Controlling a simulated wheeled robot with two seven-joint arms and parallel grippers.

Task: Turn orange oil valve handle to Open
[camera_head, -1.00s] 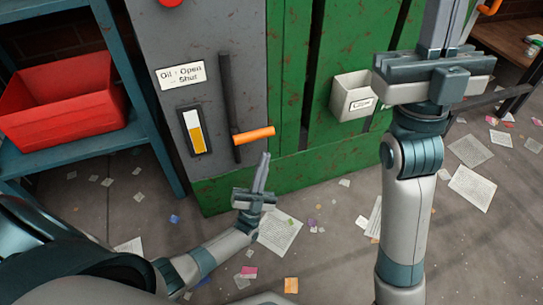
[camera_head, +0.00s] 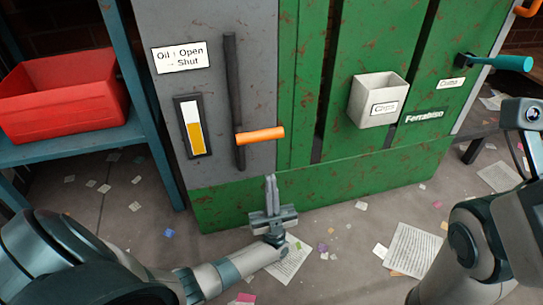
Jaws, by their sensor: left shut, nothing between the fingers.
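The orange oil valve handle (camera_head: 262,135) sticks out sideways to the right from a dark vertical pipe (camera_head: 233,85) on the grey panel. A white label (camera_head: 180,57) reading "Oil", "Open" and "Shut" is above left of it. A gauge (camera_head: 193,126) with a yellow lower part is left of the pipe. My left gripper (camera_head: 271,180) points up, shut and empty, a short way below the handle in the picture and apart from it. My right arm is at the right edge; its gripper is out of view.
The green machine (camera_head: 300,190) fills the middle. A white "Caps" bin (camera_head: 377,101) and a teal handle (camera_head: 500,62) are on its front. A red crate (camera_head: 65,100) sits on a blue shelf (camera_head: 75,150) at left. Papers (camera_head: 412,250) litter the floor.

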